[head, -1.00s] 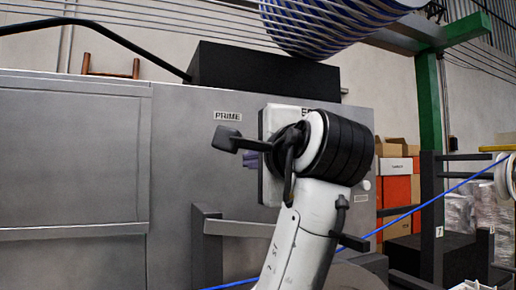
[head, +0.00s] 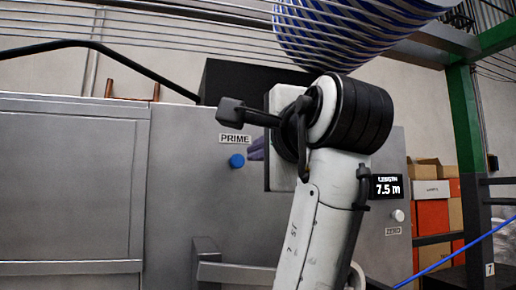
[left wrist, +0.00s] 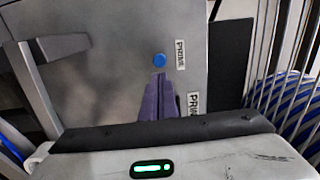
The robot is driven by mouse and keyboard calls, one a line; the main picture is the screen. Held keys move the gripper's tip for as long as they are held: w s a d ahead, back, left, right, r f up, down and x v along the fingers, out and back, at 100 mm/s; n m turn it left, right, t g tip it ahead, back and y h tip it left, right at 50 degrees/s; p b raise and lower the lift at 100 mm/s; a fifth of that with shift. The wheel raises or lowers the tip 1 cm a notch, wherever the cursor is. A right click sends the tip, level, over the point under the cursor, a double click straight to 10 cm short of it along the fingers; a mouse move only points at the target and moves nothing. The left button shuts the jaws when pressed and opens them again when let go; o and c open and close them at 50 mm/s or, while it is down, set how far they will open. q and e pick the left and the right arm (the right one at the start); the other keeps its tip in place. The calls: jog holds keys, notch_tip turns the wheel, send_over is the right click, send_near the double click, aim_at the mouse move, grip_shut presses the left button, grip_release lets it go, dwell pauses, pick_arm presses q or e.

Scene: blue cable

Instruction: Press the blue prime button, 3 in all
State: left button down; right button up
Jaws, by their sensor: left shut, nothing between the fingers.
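The blue prime button (head: 237,160) sits on the grey machine panel just below the PRIME label (head: 235,139). It also shows in the left wrist view (left wrist: 158,60), just beyond the fingertips. My left gripper (left wrist: 159,80) has its purple fingers shut with nothing between them, pointing at the button. In the head view the left gripper (head: 256,150) is mostly hidden behind my arm, its purple tip right of the button. I cannot tell whether the tip touches the button. My right gripper is not in view.
A grey bracket (head: 230,270) juts out under the prime button. A blue cable (head: 460,255) runs at the right near cardboard boxes (head: 432,170).

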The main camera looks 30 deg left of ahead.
pick_arm(q)
jog(key=p, duration=0.3)
send_near(238, 161)
jog(key=x, duration=0.5)
jog(key=shift+w+a, duration=0.45)
